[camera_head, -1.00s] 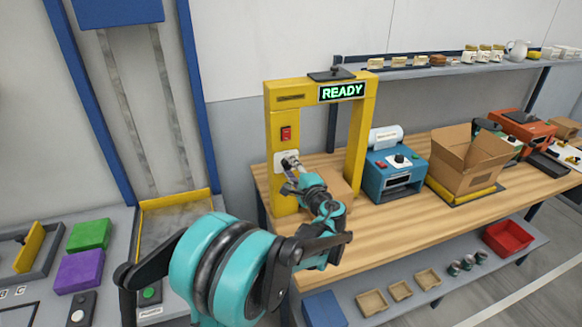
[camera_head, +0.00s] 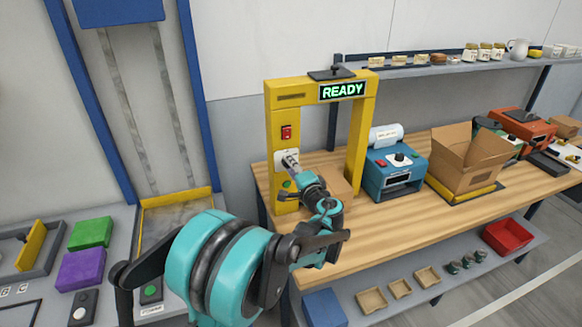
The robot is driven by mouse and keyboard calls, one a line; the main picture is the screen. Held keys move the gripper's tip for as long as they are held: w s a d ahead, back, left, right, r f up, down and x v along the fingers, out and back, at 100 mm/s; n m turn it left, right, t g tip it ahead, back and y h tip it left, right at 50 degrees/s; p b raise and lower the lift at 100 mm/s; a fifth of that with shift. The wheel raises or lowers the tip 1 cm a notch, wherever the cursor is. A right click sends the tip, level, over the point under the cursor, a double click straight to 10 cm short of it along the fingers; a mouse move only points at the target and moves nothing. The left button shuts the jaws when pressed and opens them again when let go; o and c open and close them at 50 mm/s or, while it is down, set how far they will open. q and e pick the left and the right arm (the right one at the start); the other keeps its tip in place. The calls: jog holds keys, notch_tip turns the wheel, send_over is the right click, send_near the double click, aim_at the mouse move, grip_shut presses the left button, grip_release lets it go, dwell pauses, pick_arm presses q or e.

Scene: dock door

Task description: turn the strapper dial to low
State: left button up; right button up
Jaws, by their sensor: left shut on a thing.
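The strapper is a yellow arch frame (camera_head: 361,130) standing on the wooden bench. Its green display (camera_head: 342,91) reads READY. A red switch (camera_head: 286,132) sits on its left post, above a pale dial plate (camera_head: 280,157). A green button (camera_head: 286,184) shows lower on the same post. My left gripper (camera_head: 291,161) reaches the dial plate and is shut on the dial, which its fingers mostly hide. The dial's setting cannot be read. My right gripper is not in view.
A cardboard box (camera_head: 338,187) lies in the arch behind my arm. A blue machine (camera_head: 392,183) and an open carton (camera_head: 468,174) stand to the right on the bench (camera_head: 400,217). A shelf below holds several small trays and a red bin (camera_head: 507,235).

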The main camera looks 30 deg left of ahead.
pick_arm(q)
jog(key=o, duration=1.2)
jog(key=shift+c, duration=0.2)
jog(key=v, duration=1.2)
